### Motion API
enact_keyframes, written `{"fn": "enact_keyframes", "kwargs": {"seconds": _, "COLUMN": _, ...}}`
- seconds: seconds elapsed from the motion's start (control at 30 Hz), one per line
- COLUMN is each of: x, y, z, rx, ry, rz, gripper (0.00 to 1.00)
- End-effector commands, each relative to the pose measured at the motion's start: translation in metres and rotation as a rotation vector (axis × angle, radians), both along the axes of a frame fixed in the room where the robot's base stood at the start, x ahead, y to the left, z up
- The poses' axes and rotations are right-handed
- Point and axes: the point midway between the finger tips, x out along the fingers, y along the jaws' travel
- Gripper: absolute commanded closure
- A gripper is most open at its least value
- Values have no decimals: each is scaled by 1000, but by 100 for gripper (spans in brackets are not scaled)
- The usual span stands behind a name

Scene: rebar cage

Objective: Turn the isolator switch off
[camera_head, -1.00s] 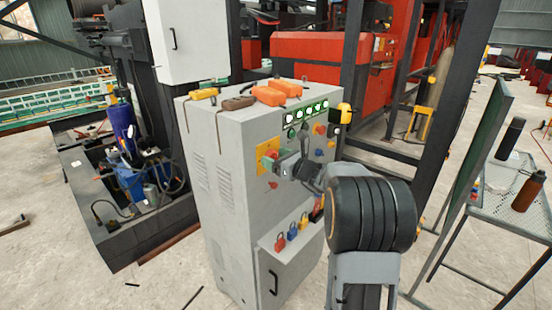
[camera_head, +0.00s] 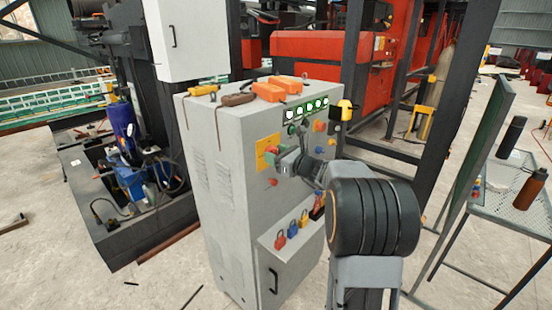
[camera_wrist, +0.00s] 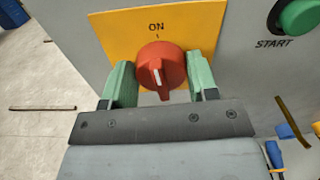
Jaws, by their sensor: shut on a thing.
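The isolator switch is a red round knob (camera_wrist: 160,68) with a white pointer mark, on a yellow plate (camera_wrist: 128,30) marked ON above it. The plate also shows in the head view (camera_head: 267,150), on the grey cabinet (camera_head: 238,135). In the wrist view my gripper (camera_wrist: 160,78) has its green fingers on the left and right sides of the knob, shut on it. The white mark is near upright, pointing up toward ON. In the head view my gripper (camera_head: 283,157) reaches the cabinet front and partly hides the knob.
A green START button (camera_wrist: 299,17) is right of the plate. Red, blue and yellow padlocks (camera_head: 292,231) hang over the sloped ledge below. Orange devices (camera_head: 278,88) lie on the cabinet top. A table with bottles (camera_head: 530,195) stands at the right.

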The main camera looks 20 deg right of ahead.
Motion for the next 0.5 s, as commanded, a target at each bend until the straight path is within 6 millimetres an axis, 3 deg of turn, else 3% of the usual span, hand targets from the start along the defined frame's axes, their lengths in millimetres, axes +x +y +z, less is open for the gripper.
{"fn": "enact_keyframes", "kwargs": {"seconds": 0.5, "x": -1, "y": 2, "z": -9, "rx": -419, "ry": -195, "rz": -1, "gripper": 70}}
